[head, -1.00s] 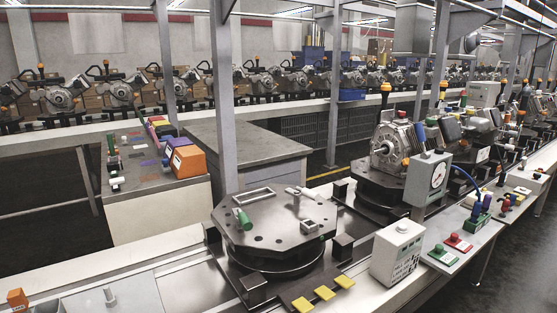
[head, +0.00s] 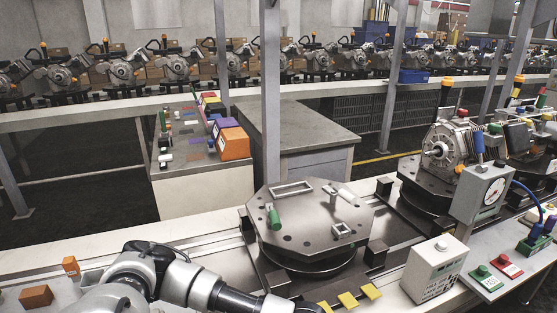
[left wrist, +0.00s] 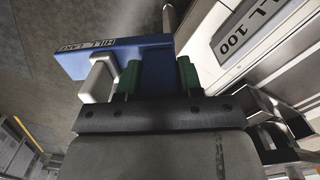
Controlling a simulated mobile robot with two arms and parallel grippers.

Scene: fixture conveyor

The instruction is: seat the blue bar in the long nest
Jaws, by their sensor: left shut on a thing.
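A blue bar (left wrist: 154,72) with printed lettering shows in the left wrist view. My left gripper (left wrist: 159,78) is shut on it, with a green fingertip on either side. A pale block (left wrist: 98,80) shows beside the left fingertip; I cannot tell what it is part of. In the head view my left arm reaches in along the bottom edge; its gripper and the bar are out of that picture. A long rectangular frame (head: 293,181), apparently the long nest, lies empty at the back of the dark octagonal plate (head: 305,222). My right gripper is not in view.
On the plate stand a green cylinder (head: 274,217), a pale cylinder (head: 347,196) and a small square frame (head: 341,226). A white labelled box (head: 434,270) stands right; orange blocks (head: 36,296) lie left.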

